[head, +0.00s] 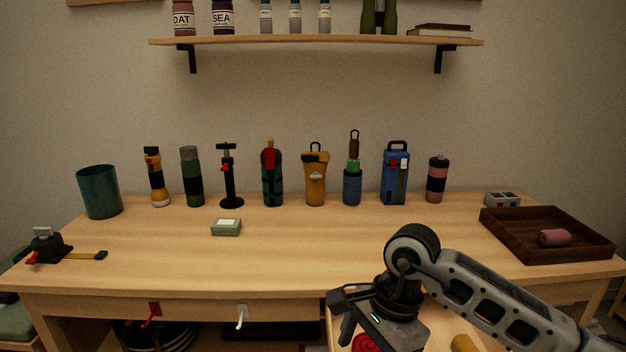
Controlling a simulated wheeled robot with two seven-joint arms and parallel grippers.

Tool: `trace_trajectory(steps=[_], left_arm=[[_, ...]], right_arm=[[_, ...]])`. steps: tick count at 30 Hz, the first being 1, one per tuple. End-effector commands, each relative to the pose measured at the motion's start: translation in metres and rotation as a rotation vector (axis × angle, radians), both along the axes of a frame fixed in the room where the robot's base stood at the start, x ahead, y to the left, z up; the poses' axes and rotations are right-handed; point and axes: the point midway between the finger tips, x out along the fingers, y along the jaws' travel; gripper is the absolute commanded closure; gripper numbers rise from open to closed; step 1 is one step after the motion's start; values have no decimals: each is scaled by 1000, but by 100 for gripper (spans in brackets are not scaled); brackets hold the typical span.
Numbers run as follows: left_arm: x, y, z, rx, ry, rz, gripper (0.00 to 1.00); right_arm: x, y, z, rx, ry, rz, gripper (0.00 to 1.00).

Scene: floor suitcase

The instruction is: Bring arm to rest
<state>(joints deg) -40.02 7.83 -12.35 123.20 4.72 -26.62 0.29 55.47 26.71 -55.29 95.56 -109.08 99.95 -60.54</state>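My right arm comes in from the lower right, over the front edge of the wooden desk (290,250). Its elbow-like joint is raised above the desk front, and its wrist and gripper (385,325) hang down in front of the desk at the bottom of the picture. The fingertips are not clearly visible, so I cannot tell whether it is open or shut, or whether it holds anything. My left arm and gripper are not in view.
An open drawer (430,318) lies below my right arm, with a red coiled thing (370,343) and a yellow thing (464,343) in it. Several flasks and flashlights line the desk's back. A dark tray (500,238) holds a pink roll (553,237).

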Motion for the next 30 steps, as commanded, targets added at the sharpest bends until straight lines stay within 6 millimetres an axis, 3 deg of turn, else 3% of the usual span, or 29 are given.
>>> trace_trajectory(steps=[5,9,11,15,18,20,22,24,25,28,30], left_arm=[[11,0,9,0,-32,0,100],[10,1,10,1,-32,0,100],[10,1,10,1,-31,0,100],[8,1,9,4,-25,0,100],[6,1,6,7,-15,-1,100],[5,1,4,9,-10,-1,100],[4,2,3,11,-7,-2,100],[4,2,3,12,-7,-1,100],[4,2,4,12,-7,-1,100],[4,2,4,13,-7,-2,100],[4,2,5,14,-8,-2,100]], right_arm=[[-31,45,-8,227,120,-45,0],[-63,89,-1,475,279,-133,0],[-79,111,9,620,391,-201,0],[-103,149,61,1045,800,-502,0],[-88,141,97,1336,1194,-828,0],[-69,121,103,1476,1445,-1047,0],[-48,89,91,1600,1751,-1324,0],[-33,52,59,1680,2066,-1623,0],[-32,37,42,-1555,-2011,1600,0],[-42,-4,-20,-1147,-1749,1444,0],[-61,-25,-59,-931,-1588,1342,0]])
